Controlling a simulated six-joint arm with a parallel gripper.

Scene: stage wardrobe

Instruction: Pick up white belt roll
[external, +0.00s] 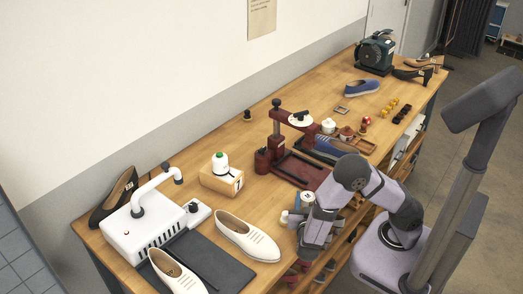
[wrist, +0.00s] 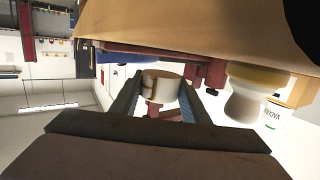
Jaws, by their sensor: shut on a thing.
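The white belt roll (wrist: 160,88) sits between my two finger pads in the wrist view, white with a tan and dark marking. My gripper (wrist: 161,98) is shut on it, one finger on each side. I cannot tell whether the roll touches the bench.
A white spool-shaped thing with a tan top (wrist: 250,95) stands close beside the gripper. The red press (external: 273,155) stands behind. A white shoe (external: 247,236) lies to the left, and a white bottle (external: 220,164) on a wooden block stands farther back.

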